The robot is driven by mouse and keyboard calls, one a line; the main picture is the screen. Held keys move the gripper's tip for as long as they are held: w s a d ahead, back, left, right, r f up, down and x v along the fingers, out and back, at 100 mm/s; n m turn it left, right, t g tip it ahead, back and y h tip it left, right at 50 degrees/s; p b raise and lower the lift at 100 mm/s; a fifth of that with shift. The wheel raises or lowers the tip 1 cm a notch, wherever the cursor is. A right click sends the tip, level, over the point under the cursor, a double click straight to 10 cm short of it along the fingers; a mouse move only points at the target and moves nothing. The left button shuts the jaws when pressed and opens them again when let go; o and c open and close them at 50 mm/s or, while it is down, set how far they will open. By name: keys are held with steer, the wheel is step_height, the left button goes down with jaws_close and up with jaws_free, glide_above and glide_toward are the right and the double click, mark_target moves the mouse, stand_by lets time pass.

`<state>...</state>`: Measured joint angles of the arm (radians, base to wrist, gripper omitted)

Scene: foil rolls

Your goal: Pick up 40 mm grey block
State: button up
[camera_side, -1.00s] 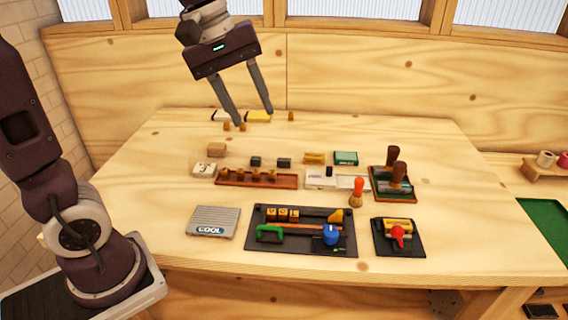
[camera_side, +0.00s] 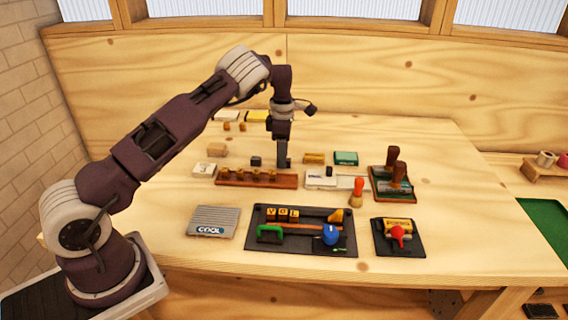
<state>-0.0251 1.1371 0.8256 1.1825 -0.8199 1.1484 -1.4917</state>
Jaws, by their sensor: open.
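Two small dark grey blocks stand on the table behind the long wooden rack. The left one (camera_side: 256,161) is in plain sight. The right one, a little wider, is now almost wholly hidden by my gripper (camera_side: 282,163). I cannot tell by size which is the 40 mm one. My gripper points straight down, with its fingertips low at the right block's place. It is seen edge-on, so the gap between the fingers does not show. It is open, and whether the fingers touch the block is unclear.
The wooden rack (camera_side: 230,180) is close in front of my gripper. A yellow block (camera_side: 314,158) and a green box (camera_side: 346,158) stand to the right, a tan block (camera_side: 216,149) to the left. A black tool tray (camera_side: 300,249) lies nearer the front.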

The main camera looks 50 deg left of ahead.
steer(key=shift+f, duration=0.25)
jaws_close()
steer(key=shift+r, duration=0.15)
